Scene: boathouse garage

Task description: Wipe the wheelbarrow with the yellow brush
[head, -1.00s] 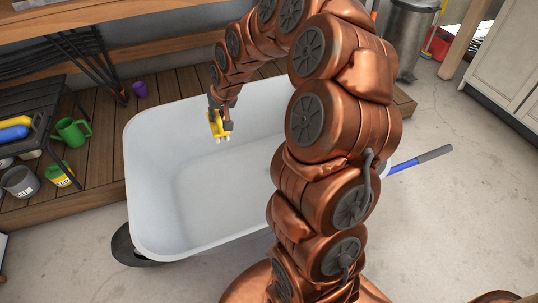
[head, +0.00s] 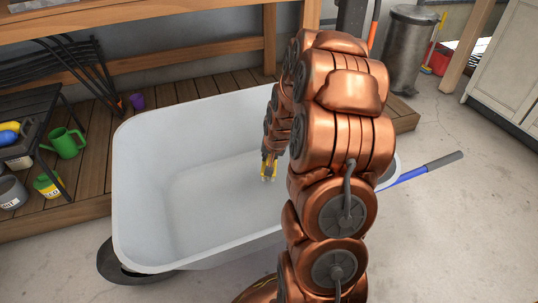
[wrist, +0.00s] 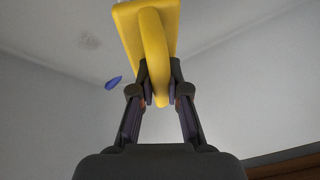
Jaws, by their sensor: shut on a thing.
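The wheelbarrow (head: 150,190) is a large light-grey tub with a blue-and-grey handle (head: 420,170) at the right and a dark wheel (head: 118,265) at the front left. My gripper (head: 268,166) is down inside the tub, right of its middle. It is shut on the yellow brush. In the wrist view the yellow brush (wrist: 148,40) has a flat yellow block and a curved grip, which sits between my fingertips (wrist: 160,92). The bristle side is hidden there, and I cannot tell whether it touches the tub. My arm hides the tub's right part.
A wooden deck (head: 90,205) lies behind and left of the tub. A black rack at the left has a green watering can (head: 64,143) and pots nearby. A small purple cup (head: 137,101) stands on the deck. A metal bin (head: 408,50) is at the back right. The concrete floor (head: 450,230) at the right is clear.

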